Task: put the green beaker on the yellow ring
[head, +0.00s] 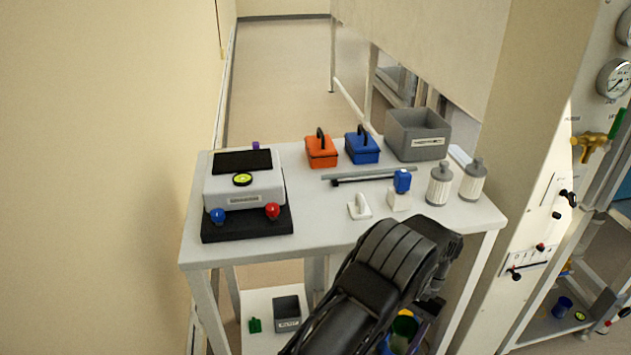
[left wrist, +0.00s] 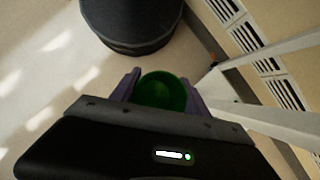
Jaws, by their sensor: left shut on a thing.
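The green beaker (left wrist: 162,92) is between the purple fingers of my left gripper (left wrist: 162,88), which is shut on it, seen from above in the left wrist view. In the head view, the beaker (head: 405,326) shows at the bottom, partly hidden by my black arm, below the tabletop's front edge. A small yellow round mark (head: 580,316) lies on the lower shelf at the far right, beside a blue beaker (head: 562,307). I cannot tell which is the task's ring. My right gripper is not in view.
The white table (head: 310,238) holds the grey device (head: 245,194), orange (head: 321,152) and blue (head: 362,149) boxes, a grey bin (head: 418,133) and two grey bottles. A small bin (head: 287,313) stands on its lower shelf. A panel with gauges and valves stands at right.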

